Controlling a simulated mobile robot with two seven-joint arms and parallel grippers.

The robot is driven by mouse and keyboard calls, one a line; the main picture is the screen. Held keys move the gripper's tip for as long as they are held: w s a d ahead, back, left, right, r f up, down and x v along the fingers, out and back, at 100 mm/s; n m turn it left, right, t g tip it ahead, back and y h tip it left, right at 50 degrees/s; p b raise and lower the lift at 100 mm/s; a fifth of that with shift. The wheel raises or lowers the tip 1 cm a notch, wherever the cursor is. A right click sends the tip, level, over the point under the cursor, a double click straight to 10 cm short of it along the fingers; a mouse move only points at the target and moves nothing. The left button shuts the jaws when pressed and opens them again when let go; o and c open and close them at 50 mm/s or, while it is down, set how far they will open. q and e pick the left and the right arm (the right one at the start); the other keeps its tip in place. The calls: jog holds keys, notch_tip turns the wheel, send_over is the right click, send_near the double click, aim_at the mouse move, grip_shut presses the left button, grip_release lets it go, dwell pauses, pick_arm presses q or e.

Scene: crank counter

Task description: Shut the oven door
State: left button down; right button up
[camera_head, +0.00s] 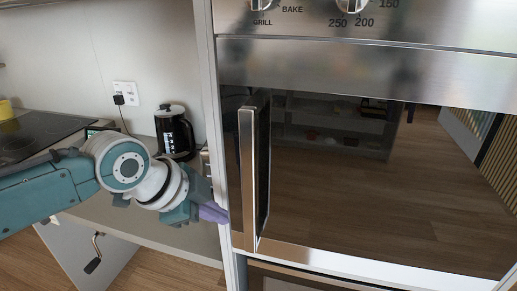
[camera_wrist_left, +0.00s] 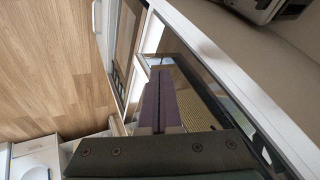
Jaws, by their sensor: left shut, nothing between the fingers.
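The oven door (camera_head: 340,185) is a wide dark glass panel in the head view, with floor and shelves mirrored in it. A tall steel handle (camera_head: 247,180) stands upright near its left edge. I cannot tell how far the door stands from its frame. My left gripper (camera_head: 215,213) is just left of the handle, at the oven's left side edge. Its purple fingers are shut and empty; they also show in the left wrist view (camera_wrist_left: 160,100), pointing along a dark glossy panel. Contact is unclear. My right gripper is not in view.
A steel control panel with knobs (camera_head: 350,6) is above the door. A black coffee maker (camera_head: 174,132) stands on the counter (camera_head: 190,237) behind my left arm. A dark cooktop (camera_head: 35,137) is at far left. A white cupboard door (camera_head: 80,250) hangs open below.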

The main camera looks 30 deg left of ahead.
pick_arm(q)
jog(key=v, duration=0.9)
jog(key=shift+w+a+p, duration=0.3)
jog(key=shift+w+a, duration=0.05)
jog(key=shift+a, duration=0.05)
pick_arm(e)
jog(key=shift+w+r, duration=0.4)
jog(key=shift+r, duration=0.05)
